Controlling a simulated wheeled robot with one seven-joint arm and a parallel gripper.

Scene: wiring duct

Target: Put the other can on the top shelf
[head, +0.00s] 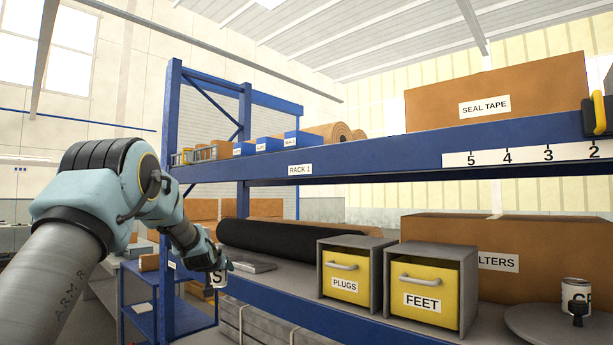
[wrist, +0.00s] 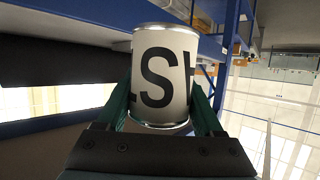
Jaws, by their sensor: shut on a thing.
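My gripper (wrist: 162,108) is shut on a white can (wrist: 165,72) with black letters, of which "SH" shows in the wrist view. The can sits between the two green fingers. In the head view the held can (head: 218,278) is small and partly hidden by my gripper, in front of the rack's left end, below the top shelf's level. A second white can (head: 575,292) stands on a round grey turntable (head: 530,325) at the lower right. The top shelf (head: 400,148) is blue-edged, with a "RACK 1" label.
The top shelf holds small blue bins (head: 270,143), brown rolls (head: 335,132) and a SEAL TAPE box (head: 500,92). Its middle stretch looks clear. Below are a black roll (head: 290,242), the PLUGS drawer (head: 345,283) and FEET drawer (head: 421,298). A blue upright (head: 168,130) stands beside my arm.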

